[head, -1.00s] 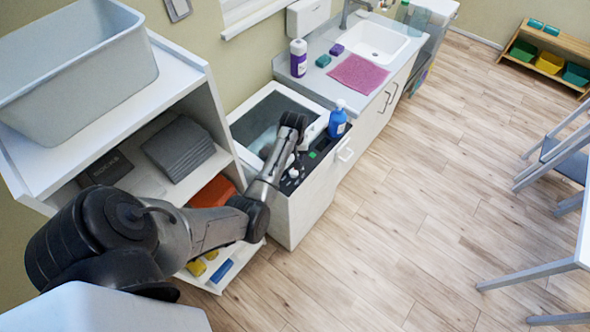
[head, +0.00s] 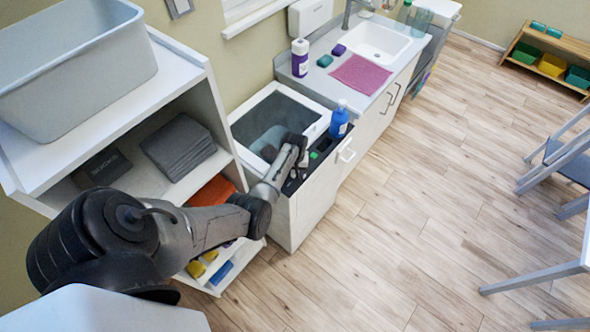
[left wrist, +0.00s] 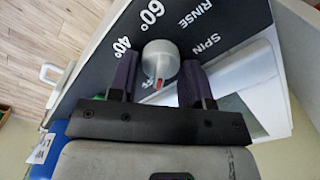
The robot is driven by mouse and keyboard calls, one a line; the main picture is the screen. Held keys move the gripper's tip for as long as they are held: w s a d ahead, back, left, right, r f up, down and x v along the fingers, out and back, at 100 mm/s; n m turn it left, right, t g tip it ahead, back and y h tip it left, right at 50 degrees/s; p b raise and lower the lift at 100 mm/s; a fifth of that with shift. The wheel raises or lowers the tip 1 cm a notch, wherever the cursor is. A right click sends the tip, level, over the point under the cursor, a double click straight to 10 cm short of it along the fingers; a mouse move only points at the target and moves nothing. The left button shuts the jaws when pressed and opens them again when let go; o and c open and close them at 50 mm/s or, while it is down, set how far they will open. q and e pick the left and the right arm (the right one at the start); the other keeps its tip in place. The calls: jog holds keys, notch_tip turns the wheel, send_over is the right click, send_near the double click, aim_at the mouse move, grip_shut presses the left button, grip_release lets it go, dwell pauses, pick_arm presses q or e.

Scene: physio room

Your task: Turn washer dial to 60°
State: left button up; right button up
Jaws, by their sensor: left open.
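The white washer (head: 262,104) has a dark lid window and a black control panel along its front edge. In the left wrist view, the grey round dial (left wrist: 160,57) shows a red mark on the side toward my gripper's palm, away from the printed 60°. The labels 40°, 60°, RINSE and SPIN fan around its far side. My left gripper (left wrist: 159,68) is open, with one dark finger on each side of the dial; contact cannot be told. In the head view my left gripper (head: 300,155) is over the panel and hides the dial. My right gripper is not in view.
A blue bottle (head: 339,121) stands at the panel's far end. A white shelf unit (head: 55,178) with a grey tub (head: 75,80) and folded grey towels (head: 178,147) is at the left. The sink counter (head: 322,84) lies beyond the washer.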

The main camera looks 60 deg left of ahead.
pick_arm(q)
jog(key=c, duration=0.6)
